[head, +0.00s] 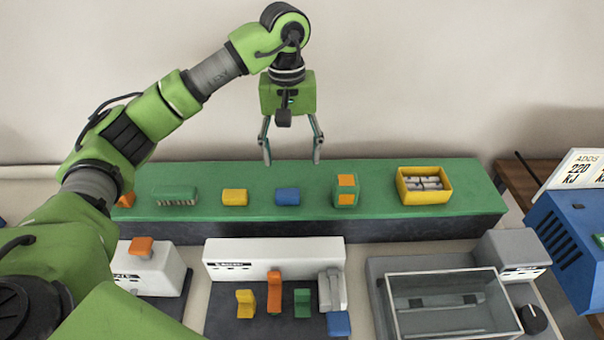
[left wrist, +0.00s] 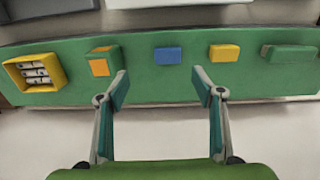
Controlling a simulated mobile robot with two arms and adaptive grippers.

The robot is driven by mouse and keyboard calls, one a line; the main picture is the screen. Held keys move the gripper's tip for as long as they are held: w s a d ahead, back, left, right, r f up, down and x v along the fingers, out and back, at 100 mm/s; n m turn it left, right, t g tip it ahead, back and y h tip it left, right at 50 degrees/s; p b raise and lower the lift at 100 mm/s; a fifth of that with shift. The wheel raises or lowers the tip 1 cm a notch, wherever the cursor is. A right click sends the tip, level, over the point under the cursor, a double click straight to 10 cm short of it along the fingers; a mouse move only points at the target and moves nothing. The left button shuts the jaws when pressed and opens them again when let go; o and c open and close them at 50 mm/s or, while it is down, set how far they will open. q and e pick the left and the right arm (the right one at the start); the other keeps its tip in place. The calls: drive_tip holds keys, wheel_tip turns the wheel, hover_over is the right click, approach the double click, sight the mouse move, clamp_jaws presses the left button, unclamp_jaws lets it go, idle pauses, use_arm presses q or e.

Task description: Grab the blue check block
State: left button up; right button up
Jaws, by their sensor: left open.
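The blue check block (head: 287,196) lies on the green shelf between a yellow block (head: 234,197) and a green block with orange patches (head: 346,190). In the left wrist view the blue block (left wrist: 168,55) shows beyond the fingertips, roughly midway between them. My left gripper (head: 292,160) hangs above the back edge of the shelf, fingers pointing down, open and empty. It also shows in the left wrist view (left wrist: 160,82), with its fingers spread wide. It is apart from the blue block. My right gripper is not in view.
On the green shelf (head: 400,171) also stand a green brush-like block (head: 176,195) and a yellow bin (head: 424,185) with small packs. In front are a white machine with coloured levers (head: 273,255) and a clear-lidded box (head: 450,304). A blue machine (head: 570,235) is at right.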

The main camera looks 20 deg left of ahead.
use_arm(q)
drive_tip(key=p, duration=0.2)
hover_over(287, 193)
drive_tip(key=d, duration=0.1)
drive_tip(key=f, duration=0.7)
drive_tip(key=shift+s, duration=0.3)
drive_tip(key=shift+w+f+p, duration=0.15)
drive_tip(key=shift+f+p, duration=0.15)
drive_tip(key=shift+f, duration=0.25)
drive_tip(key=f+p, duration=0.1)
drive_tip(key=f, duration=0.1)
drive_tip(key=a+f+p, duration=0.1)
drive_tip(key=f+p, duration=0.1)
drive_tip(key=shift+w+f, duration=0.15)
drive_tip(key=shift+f, duration=0.35)
drive_tip(key=c, duration=1.2)
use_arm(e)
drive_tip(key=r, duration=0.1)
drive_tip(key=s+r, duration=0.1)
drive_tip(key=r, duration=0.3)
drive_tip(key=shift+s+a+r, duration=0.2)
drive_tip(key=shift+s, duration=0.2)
